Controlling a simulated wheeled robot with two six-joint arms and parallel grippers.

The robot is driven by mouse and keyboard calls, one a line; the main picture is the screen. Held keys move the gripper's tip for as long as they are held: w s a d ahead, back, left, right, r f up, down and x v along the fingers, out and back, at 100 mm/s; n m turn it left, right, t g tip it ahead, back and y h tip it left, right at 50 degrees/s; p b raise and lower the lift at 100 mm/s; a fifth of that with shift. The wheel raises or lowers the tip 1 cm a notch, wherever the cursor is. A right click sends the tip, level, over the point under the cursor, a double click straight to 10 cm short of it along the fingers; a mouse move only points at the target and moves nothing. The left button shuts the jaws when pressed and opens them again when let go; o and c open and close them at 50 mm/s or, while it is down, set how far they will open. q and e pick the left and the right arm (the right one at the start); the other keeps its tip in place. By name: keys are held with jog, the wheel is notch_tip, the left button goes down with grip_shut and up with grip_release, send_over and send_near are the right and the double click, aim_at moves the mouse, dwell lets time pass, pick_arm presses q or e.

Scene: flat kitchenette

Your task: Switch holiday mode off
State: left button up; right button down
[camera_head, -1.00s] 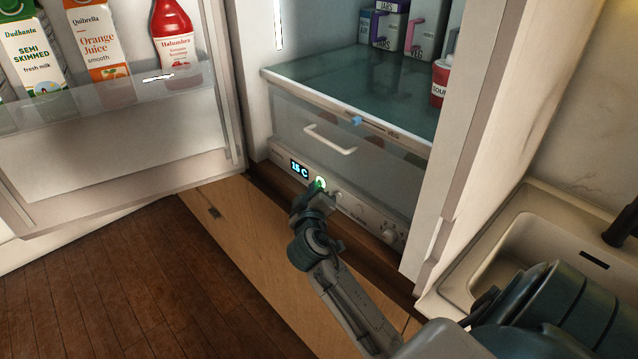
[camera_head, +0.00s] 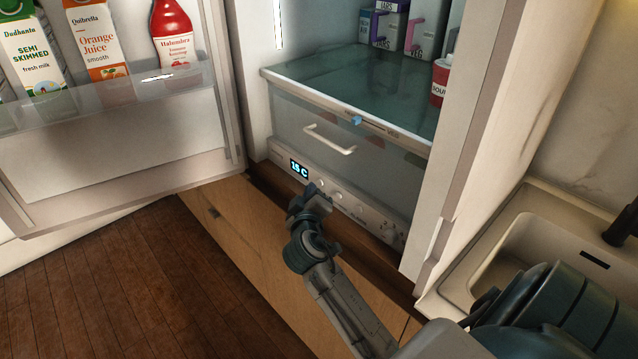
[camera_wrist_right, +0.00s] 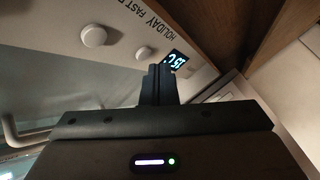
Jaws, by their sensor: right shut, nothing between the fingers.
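The control panel (camera_head: 362,210) runs along the bottom of the open fridge, below the clear drawer. Its lit display (camera_head: 299,169) reads about 15 C. In the right wrist view the panel appears upside down, with the word HOLIDAY beside the round white button (camera_wrist_right: 143,53) nearest the display (camera_wrist_right: 175,60). No green light shows on it. A second white button (camera_wrist_right: 93,35) sits by the word FAST. My right gripper (camera_head: 314,190) is shut and empty, just in front of the panel near the display, apparently clear of the buttons. My left gripper is out of view.
The fridge door (camera_head: 120,170) stands open at the left, with cartons and a red bottle on its shelf. The drawer handle (camera_head: 330,139) is above the panel. A sink (camera_head: 540,240) is at the right. The wooden floor (camera_head: 130,290) is clear.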

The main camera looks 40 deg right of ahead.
jog(key=a+b, duration=0.1)
jog(key=a, duration=0.5)
jog(key=shift+s, duration=0.25)
dwell(0.9)
